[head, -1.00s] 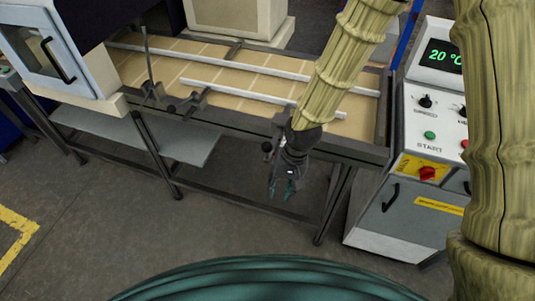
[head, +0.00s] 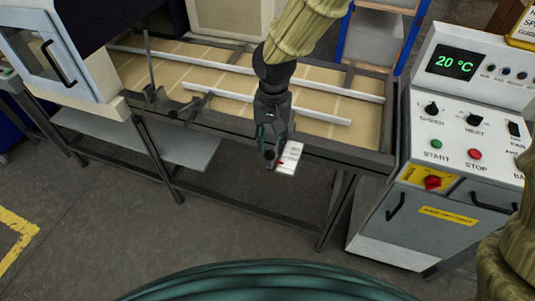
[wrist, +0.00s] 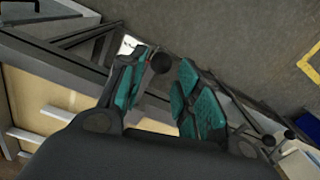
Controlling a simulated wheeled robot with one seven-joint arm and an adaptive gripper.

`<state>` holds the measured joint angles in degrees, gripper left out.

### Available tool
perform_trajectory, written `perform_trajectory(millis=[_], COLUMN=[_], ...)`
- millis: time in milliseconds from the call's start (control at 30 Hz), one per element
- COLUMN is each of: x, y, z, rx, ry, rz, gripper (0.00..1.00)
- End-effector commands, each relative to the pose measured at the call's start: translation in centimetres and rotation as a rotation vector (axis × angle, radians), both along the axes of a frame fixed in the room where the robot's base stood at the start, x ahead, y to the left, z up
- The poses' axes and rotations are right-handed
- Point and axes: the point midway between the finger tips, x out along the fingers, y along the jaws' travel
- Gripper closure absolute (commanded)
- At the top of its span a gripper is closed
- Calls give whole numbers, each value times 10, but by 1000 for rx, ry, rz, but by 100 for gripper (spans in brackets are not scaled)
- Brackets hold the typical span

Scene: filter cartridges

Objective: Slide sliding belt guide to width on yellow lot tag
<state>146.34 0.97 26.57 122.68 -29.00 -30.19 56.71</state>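The belt guide is the nearer white rail (head: 265,103), lying along the tan belt (head: 225,110). A black ball knob (head: 269,156) sticks out at the conveyor's front edge. My gripper (head: 273,143) points down at this knob. In the wrist view the teal-padded fingers (wrist: 160,95) are apart, with the black knob (wrist: 160,62) between their tips, nearer the left finger; contact cannot be told. A white plate (head: 289,157) with small marks sits just beside the gripper. A yellow-edged tag (head: 523,28) is cut off at the upper right; its width value is not readable.
A second white rail (head: 240,68) runs along the belt's far side. Another knobbed clamp (head: 190,103) stands on the front edge to the left. The control cabinet (head: 440,150) is at the right, its display showing 20 °C. The floor (head: 110,220) in front is clear.

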Motion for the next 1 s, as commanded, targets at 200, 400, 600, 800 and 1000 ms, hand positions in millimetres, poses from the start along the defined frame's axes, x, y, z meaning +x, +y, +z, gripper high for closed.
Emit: perform_trajectory(millis=[200,400,600,800,1000], x=[2,1,1,1,2], y=[6,11,12,11,10], z=[6,-13,-40,-65,-86], rx=[-17,-17,-16,-17,-16], ry=[-6,-6,-6,-7,-8], rz=[4,14,16,14,12], gripper=[67,67,67,67,67])
